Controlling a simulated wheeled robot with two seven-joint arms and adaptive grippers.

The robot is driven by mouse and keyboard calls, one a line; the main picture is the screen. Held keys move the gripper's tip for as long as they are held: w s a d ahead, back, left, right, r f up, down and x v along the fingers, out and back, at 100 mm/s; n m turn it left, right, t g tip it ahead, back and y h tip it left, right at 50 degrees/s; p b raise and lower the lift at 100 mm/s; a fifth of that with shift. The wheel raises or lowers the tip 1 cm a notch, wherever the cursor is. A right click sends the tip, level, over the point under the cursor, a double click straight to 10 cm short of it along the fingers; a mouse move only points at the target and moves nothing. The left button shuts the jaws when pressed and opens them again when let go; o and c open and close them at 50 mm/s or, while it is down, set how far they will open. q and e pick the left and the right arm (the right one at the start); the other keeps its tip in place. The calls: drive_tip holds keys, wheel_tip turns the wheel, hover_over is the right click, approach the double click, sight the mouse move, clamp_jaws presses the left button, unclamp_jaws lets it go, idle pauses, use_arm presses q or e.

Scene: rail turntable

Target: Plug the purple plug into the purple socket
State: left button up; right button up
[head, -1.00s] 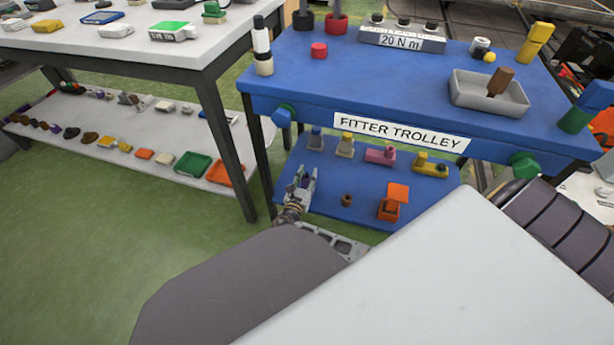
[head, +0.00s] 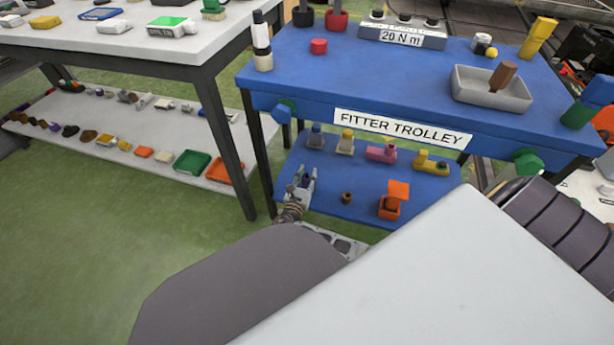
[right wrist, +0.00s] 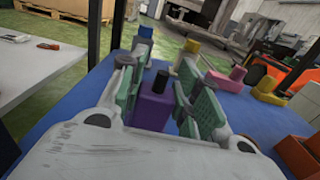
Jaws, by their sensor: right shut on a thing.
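My right gripper (head: 303,181) is over the left part of the trolley's blue lower shelf. In the right wrist view its green-padded fingers (right wrist: 165,100) are shut on a purple block with a black stub on top, which I take for the purple plug (right wrist: 151,108). Only a little purple shows between the fingers in the head view. I cannot make out a separate purple socket. A pink fitting (head: 381,153) stands on the shelf to the right of the gripper and also shows in the right wrist view (right wrist: 226,82). My left gripper is not in view.
A dark table leg (head: 232,150) stands to the left.

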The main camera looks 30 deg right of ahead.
drive_tip(key=shift+f, duration=0.1)
drive_tip(key=o, duration=1.2)
drive_tip(key=shift+c, duration=0.2)
drive_tip(key=shift+s+a, duration=0.1)
drive_tip(key=shift+a, duration=0.05)
drive_tip(key=v, duration=0.7)
drive_tip(key=shift+s, duration=0.1)
